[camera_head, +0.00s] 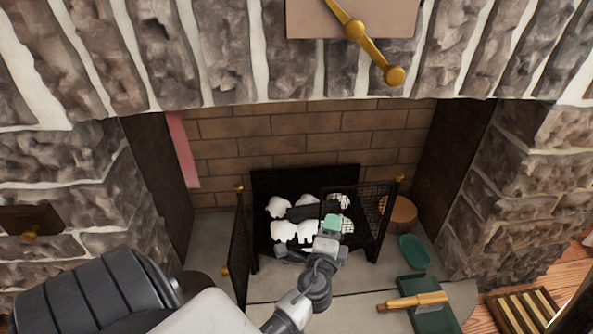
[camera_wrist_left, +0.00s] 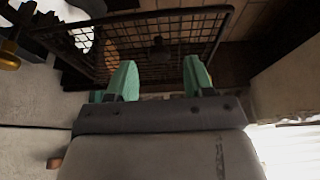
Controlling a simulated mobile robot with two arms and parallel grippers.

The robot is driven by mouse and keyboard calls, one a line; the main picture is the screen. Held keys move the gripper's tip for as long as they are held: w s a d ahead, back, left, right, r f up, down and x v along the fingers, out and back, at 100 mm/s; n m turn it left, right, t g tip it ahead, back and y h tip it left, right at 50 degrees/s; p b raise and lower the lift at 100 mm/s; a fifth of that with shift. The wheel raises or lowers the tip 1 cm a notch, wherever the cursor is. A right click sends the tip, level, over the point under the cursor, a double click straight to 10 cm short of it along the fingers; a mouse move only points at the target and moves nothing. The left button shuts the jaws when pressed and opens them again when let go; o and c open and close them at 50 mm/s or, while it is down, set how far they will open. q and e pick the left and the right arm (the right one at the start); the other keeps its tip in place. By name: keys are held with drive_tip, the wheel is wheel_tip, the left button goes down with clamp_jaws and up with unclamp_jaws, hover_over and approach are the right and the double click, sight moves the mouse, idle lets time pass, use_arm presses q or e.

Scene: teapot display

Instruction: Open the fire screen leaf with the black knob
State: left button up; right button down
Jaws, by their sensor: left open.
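A black mesh fire screen leaf (camera_head: 368,203) stands on the right side of the fireplace opening. In the left wrist view the mesh leaf (camera_wrist_left: 190,30) spans the top, with a small black knob (camera_wrist_left: 158,47) on it. My left gripper (camera_head: 331,226) is in front of this leaf. Its green fingers are spread open and empty, and the knob shows beyond the gap between the fingertips (camera_wrist_left: 160,70). I cannot tell any contact. In the head view the knob cannot be made out. My right gripper is not in view.
The other screen leaf (camera_head: 239,250), with a gold knob (camera_head: 225,271), stands swung out at left. White lumpy objects (camera_head: 284,231) sit behind the screen. A wooden round (camera_head: 401,212), green dish (camera_head: 414,252) and green tray (camera_head: 437,318) with a wooden-handled tool (camera_head: 413,302) lie at right.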

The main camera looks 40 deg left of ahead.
use_arm(q)
drive_tip(key=s+n+g+y, duration=0.1)
drive_tip(key=s+n+g, duration=0.4)
drive_tip(key=s+n, duration=0.5)
drive_tip(key=s+d+f+g+h+p, duration=0.2)
drive_tip(key=s+d+g+h+p, duration=0.2)
drive_tip(key=s+p, duration=0.3)
drive_tip(key=s+d+f+g+h+p, duration=0.3)
drive_tip(key=s+d+g+h+p, duration=0.1)
drive_tip(key=p, duration=0.7)
drive_tip(key=shift+s+d+f+h, duration=0.25)
drive_tip(key=shift+s+d+h, duration=0.45)
drive_tip(key=shift+s+d, duration=0.65)
